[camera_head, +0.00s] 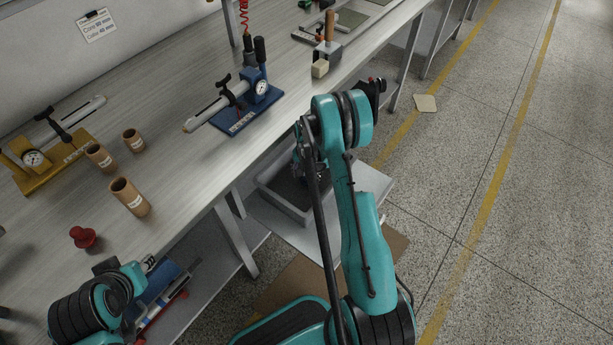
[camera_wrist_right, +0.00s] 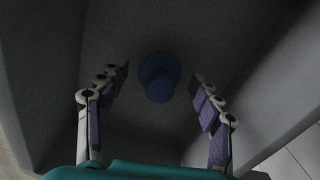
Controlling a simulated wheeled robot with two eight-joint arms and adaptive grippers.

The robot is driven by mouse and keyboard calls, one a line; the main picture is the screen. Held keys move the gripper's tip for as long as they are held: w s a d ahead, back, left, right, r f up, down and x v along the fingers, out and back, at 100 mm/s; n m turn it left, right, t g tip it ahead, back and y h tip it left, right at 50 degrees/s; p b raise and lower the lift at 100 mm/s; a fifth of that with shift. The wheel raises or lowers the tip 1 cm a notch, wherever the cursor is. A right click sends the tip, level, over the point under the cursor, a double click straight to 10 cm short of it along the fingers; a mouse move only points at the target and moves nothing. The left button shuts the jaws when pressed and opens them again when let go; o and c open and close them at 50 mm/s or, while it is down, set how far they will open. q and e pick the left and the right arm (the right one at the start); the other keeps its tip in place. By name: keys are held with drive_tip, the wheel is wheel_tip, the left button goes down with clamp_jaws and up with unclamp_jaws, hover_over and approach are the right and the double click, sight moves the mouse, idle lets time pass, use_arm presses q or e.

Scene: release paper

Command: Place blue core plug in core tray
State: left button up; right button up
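A blue core plug (camera_wrist_right: 159,77) with a round top stands in a deep grey bin (camera_wrist_right: 265,98) in the right wrist view. My right gripper (camera_wrist_right: 163,84) is open, with one finger on each side of the plug and a gap to both. In the head view my right arm reaches down to a grey bin (camera_head: 268,196) on a low shelf, and its gripper (camera_head: 298,165) is mostly hidden. I cannot tell whether this bin is the core tray. My left arm is at the lower left, and its fingers cannot be made out.
The workbench (camera_head: 175,180) holds several cardboard cores (camera_head: 130,197), a red plug (camera_head: 83,237), a yellow gauge tool (camera_head: 45,165) and a blue gauge tool (camera_head: 243,105). A bench leg (camera_head: 235,240) stands left of the bin. The floor at the right is mostly clear.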

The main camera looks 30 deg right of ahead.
sight(307, 174)
wheel_tip(307, 174, up, 12)
drive_tip(key=p, duration=0.4)
drive_tip(key=shift+r, duration=0.15)
idle(0.6)
